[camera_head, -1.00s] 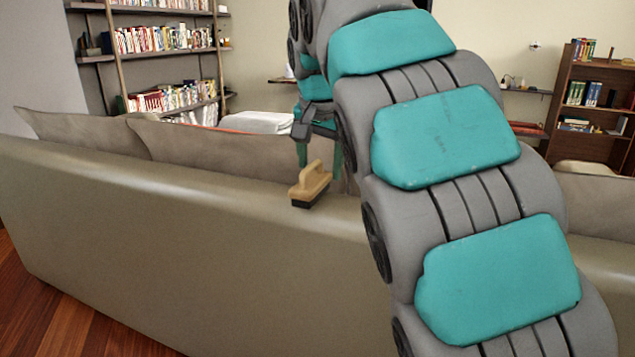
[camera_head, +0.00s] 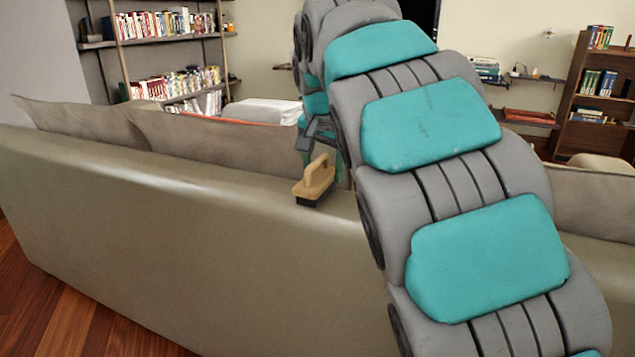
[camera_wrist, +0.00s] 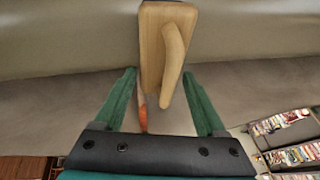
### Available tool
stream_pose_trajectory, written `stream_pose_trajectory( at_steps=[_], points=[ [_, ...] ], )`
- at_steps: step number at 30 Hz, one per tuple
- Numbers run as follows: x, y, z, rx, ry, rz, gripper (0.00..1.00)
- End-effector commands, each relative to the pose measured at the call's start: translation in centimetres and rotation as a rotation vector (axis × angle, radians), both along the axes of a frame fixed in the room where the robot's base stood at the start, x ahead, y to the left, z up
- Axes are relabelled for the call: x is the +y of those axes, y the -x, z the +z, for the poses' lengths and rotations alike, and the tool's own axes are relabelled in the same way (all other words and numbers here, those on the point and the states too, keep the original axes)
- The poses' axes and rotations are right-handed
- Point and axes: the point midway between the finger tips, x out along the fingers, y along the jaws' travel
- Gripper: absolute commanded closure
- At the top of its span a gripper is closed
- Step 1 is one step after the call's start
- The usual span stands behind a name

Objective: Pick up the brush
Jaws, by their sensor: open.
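The brush (camera_head: 314,182) has a light wooden body and handle and dark bristles. It sits upright on the top edge of the sofa back (camera_head: 180,200). In the wrist view the brush (camera_wrist: 166,45) is at the top centre, ahead of my gripper (camera_wrist: 160,75). My gripper's two green fingers are spread apart, and the brush's near end lies between and just beyond their tips. Nothing is held. In the head view my gripper (camera_head: 320,160) is just behind the brush, partly hidden by it and by my arm.
Sofa cushions (camera_head: 210,145) lean behind the sofa back. A bookshelf (camera_head: 165,55) stands at the back left and a brown bookcase (camera_head: 595,100) at the right. Wooden floor (camera_head: 60,310) shows at the lower left. The sofa top left of the brush is clear.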

Motion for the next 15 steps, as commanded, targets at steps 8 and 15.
stream_pose_trajectory(
  at_steps=[8, 15],
  points=[
    [0.1, -1.1, -2.3, -0.001, 0.0, 0.0, 0.27],
    [0.1, -1.1, -2.2, -0.001, 0.0, 0.0, 0.38]
  ],
)
